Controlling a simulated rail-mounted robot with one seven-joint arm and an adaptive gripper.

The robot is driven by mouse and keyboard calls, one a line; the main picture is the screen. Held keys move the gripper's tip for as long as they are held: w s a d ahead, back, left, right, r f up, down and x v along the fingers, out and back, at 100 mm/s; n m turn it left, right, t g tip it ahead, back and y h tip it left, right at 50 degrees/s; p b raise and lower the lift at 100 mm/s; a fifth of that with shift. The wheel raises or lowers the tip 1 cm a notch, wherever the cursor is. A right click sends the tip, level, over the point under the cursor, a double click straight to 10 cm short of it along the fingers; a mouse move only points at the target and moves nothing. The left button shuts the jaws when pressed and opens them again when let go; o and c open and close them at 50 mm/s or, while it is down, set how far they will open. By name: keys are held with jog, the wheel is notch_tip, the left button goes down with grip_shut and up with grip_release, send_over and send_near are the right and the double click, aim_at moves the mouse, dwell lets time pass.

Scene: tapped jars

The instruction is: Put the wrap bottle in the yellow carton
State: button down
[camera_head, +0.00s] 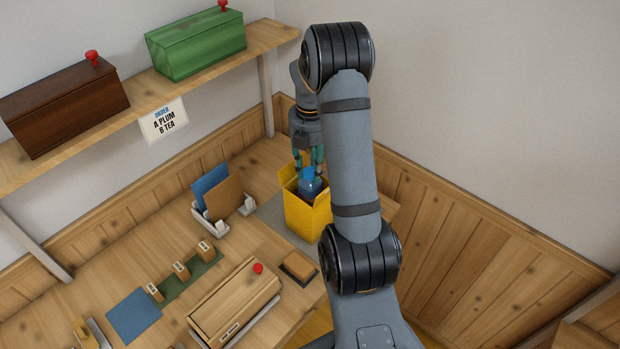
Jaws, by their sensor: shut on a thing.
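The yellow carton (306,221) stands open on a grey mat at the back right of the table, partly hidden by my arm. My gripper (312,174) points down over the carton's opening. It is shut on the wrap bottle (311,187), which looks blue with a dark part. The bottle is at the carton's mouth, its lower part hidden by the carton's front wall. I cannot tell whether it touches the carton's floor.
A holder (226,218) with blue and brown cards stands left of the carton. A wooden box with a red knob (236,303) and a small brown block (298,265) lie in front. A shelf above bears a green box (195,45) and a dark brown box (65,103).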

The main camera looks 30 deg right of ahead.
aim_at(310, 180)
jog(key=shift+f, duration=1.55)
jog(key=shift+f+b, duration=0.35)
jog(key=shift+f, duration=0.25)
jog(key=c, duration=1.4)
grip_release()
jog(key=shift+o, duration=0.2)
jog(key=shift+r, duration=0.1)
notch_tip(310, 180, up, 13)
jog(key=shift+r+p, duration=0.1)
jog(key=shift+p, duration=0.25)
